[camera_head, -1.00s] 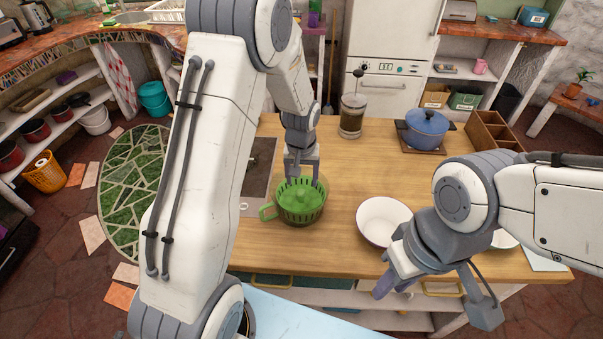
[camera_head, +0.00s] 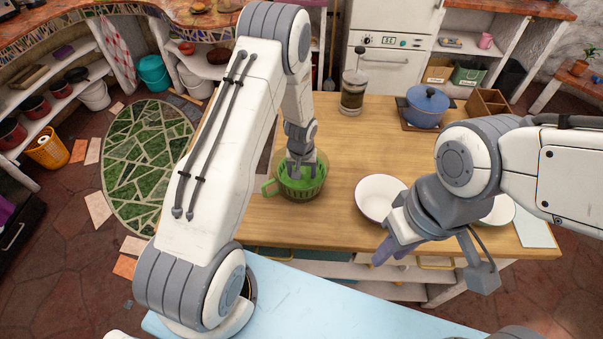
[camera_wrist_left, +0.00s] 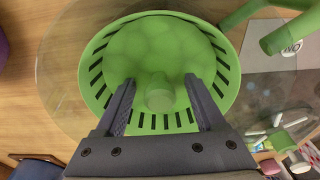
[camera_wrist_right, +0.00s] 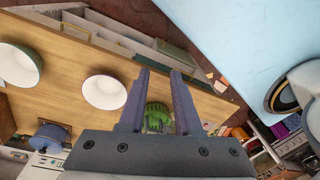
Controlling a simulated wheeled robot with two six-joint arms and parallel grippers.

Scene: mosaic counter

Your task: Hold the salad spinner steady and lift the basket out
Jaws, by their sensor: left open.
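The salad spinner is a clear bowl (camera_wrist_left: 57,75) with a green handle (camera_head: 268,188). Inside it sits the slotted green basket (camera_wrist_left: 97,72), with a round knob (camera_wrist_left: 159,92) standing up in its middle. My left gripper (camera_head: 301,166) points down into the basket from above. In the left wrist view its two fingers (camera_wrist_left: 160,84) are apart, one on each side of the knob, with gaps showing. My right gripper (camera_wrist_right: 160,78) is open and empty, at the counter's front right, apart from the spinner. The green spinner shows small beyond its fingers.
A white bowl (camera_head: 380,195) stands right of the spinner, with another partly hidden behind my right arm. A French press (camera_head: 353,92), a blue pot (camera_head: 427,106) and a wooden divided box (camera_head: 485,106) stand at the back. The wooden counter between them is clear.

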